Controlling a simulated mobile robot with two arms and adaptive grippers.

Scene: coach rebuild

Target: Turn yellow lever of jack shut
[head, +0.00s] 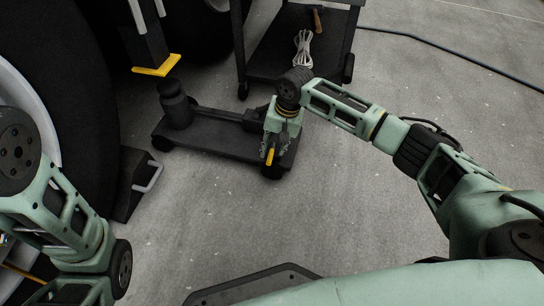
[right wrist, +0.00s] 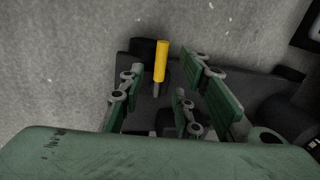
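The jack (head: 210,142) is a low dark trolley on wheels, standing on the concrete floor with a dark upright cylinder at its left end. Its yellow lever (head: 270,157) is at the right end, beneath my right gripper (head: 272,147). In the right wrist view the yellow lever (right wrist: 160,62) stands between the spread green fingers of my right gripper (right wrist: 164,76), with gaps on both sides. The fingers are open and hold nothing. Part of the jack is hidden behind the gripper. My left arm shows at the left edge, but its gripper is out of view.
A dark cart (head: 285,50) with a coiled pale cable (head: 303,48) stands behind the jack. A black wheel chock (head: 135,182) with a grey handle sits left, beside a large tire (head: 80,130). A yellow-ended bracket (head: 157,66) hangs above the jack. Floor in front is clear.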

